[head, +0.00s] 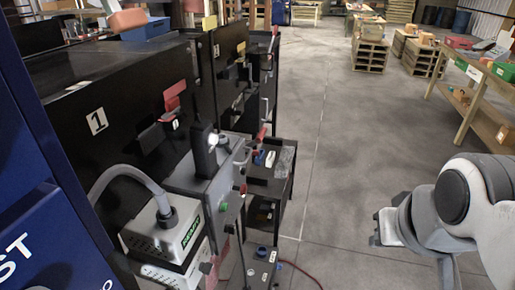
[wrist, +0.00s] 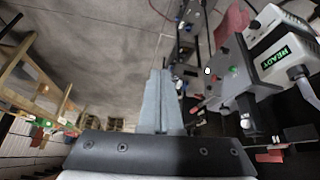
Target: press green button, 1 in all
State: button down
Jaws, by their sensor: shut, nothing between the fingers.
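A small green button (head: 223,207) is on the side of the grey control box, facing the aisle. It also shows in the wrist view (wrist: 232,72), right of my fingers, beside a red button (wrist: 216,78) and a white one (wrist: 207,71). My gripper (wrist: 163,76) is shut and empty, its fingers together and pointing up the wrist picture. It is apart from the button.
The grey control box (head: 191,177) stands on the conveyor side, next to a white unit with a green label (head: 180,238) and a grey hose. A dark cart (head: 270,170) stands just beyond. A wooden table (head: 478,105) is at the far right. The aisle floor between is clear.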

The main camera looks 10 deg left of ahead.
aim_at(225, 207)
jog(key=w+a+f+n+t+y+b, duration=0.1)
jog(key=w+a+f+n+t+b, duration=0.25)
jog(key=w+f+b, duration=0.5)
jog(key=w+a+f+n+t+b, duration=0.2)
jog(key=w+f+n+b, duration=0.3)
jog(key=w, duration=0.6)
jog(key=w+a+f+n+t+y+b, duration=0.2)
jog(key=w+a+f+n+y+b, duration=0.1)
jog(key=a+f, duration=0.4)
jog(key=w+a+f+n+t+y+b, duration=0.2)
jog(key=w+a+f+n+y+b, duration=0.2)
jog(key=a+f+y+b, duration=0.3)
notch_tip(225, 207, down, 2)
jog(key=shift+a+f+n+b, duration=0.15)
jog(key=shift+a+n+b, duration=0.3)
jog(key=shift+n+b, duration=0.2)
jog(key=w+a, duration=0.1)
jog(key=a, duration=0.7)
jog(key=shift+w+a, duration=0.15)
jog(key=shift+a, duration=0.2)
jog(key=shift+a, duration=0.1)
